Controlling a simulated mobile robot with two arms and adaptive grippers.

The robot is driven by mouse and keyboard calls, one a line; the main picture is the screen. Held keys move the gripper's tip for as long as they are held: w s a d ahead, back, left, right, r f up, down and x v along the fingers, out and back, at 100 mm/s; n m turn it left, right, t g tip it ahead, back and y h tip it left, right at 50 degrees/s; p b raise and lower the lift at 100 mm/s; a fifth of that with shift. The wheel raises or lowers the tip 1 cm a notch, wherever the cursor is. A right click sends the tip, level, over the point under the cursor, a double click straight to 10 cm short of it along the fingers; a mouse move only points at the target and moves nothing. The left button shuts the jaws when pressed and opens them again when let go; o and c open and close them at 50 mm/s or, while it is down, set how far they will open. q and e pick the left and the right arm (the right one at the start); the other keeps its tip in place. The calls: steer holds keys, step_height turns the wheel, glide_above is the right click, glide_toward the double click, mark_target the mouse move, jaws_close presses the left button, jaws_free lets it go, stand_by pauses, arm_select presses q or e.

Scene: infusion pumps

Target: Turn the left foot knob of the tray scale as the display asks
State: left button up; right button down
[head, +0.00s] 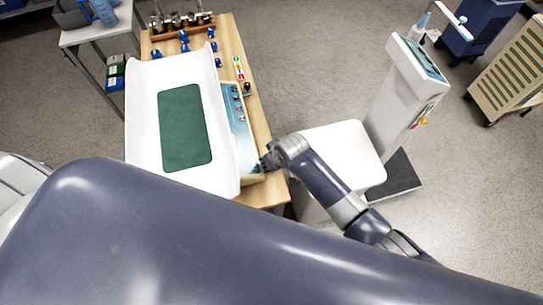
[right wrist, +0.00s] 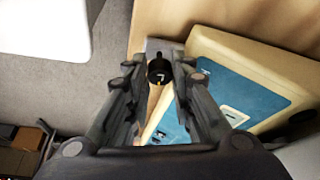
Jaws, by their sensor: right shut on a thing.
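The tray scale has a white curved tray (head: 219,160) with a green mat (head: 187,128) and a blue display panel (head: 236,130) along its right side. In the head view my right gripper (head: 267,160) is at the panel's near end. In the right wrist view, its fingers (right wrist: 159,66) are shut on a black foot knob (right wrist: 158,74) with a white mark, beside the cream housing (right wrist: 235,48). The blue panel (right wrist: 240,92) is partly covered by a finger, and its writing is not readable. My left gripper is not in view.
The scale stands on a wooden table (head: 270,193). Metal weights (head: 180,22) and several small blue items (head: 184,47) are at its far end. A white seat-like surface (head: 345,150) and a white pedestal (head: 400,95) stand to the right. Open floor lies beyond.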

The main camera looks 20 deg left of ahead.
steer(key=shift+a+m, duration=0.1)
steer(key=shift+m, duration=0.4)
steer(key=c, duration=1.4)
jaws_free()
